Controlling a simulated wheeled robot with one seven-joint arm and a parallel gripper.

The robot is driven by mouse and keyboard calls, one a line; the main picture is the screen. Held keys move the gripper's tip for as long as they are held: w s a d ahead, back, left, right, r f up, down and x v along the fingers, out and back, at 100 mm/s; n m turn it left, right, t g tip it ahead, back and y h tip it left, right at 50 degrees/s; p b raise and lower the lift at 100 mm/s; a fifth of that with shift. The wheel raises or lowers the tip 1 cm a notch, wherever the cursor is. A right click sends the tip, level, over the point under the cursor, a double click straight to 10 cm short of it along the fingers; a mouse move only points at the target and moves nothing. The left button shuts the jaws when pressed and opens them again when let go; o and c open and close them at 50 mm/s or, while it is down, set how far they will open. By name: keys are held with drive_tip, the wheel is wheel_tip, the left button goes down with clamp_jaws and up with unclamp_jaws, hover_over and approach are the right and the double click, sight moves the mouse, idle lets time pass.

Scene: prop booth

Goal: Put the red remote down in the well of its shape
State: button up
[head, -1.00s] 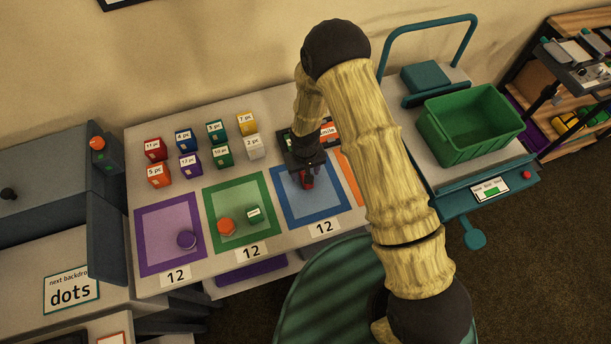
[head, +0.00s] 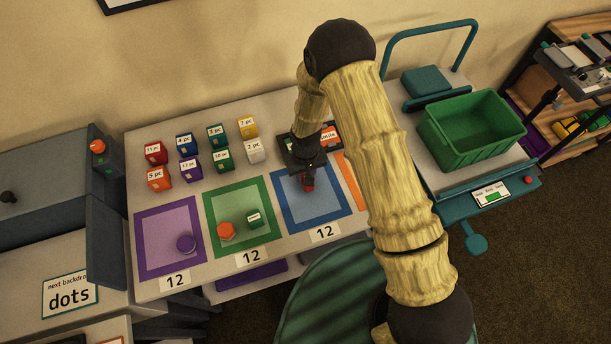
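My gripper (head: 307,179) points down over the upper part of the blue-framed square (head: 322,209) on the table. A small red thing (head: 308,186), which looks like the red remote, shows at its fingertips. The fingers appear closed on it, though they are small and dark here. I cannot tell whether the red thing touches the square or hangs just above it. A dark tray or board (head: 284,141) lies directly behind the gripper, with an orange "smile" label (head: 329,137). My wrist and arm hide most of it, and no well shows clearly.
Several labelled coloured boxes (head: 186,144) stand at the back left. A green crate (head: 471,130) stands on a cart at right.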

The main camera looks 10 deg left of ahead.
wheel_tip(320, 180, up, 9)
drive_tip(key=shift+f+b, duration=0.1)
drive_tip(key=shift+b, duration=0.9)
drive_tip(key=shift+d, duration=0.1)
drive_tip(key=w+d+f+m, duration=0.2)
drive_tip(key=d, duration=0.6)
drive_tip(key=w+d+f+m, duration=0.2)
drive_tip(key=d+f, duration=0.1)
drive_tip(key=d, duration=0.6)
drive_tip(key=w+d+f+m, duration=0.2)
drive_tip(key=d+f, duration=0.1)
drive_tip(key=d, duration=0.6)
drive_tip(key=shift+w, duration=0.3)
drive_tip(key=shift+a, duration=0.2)
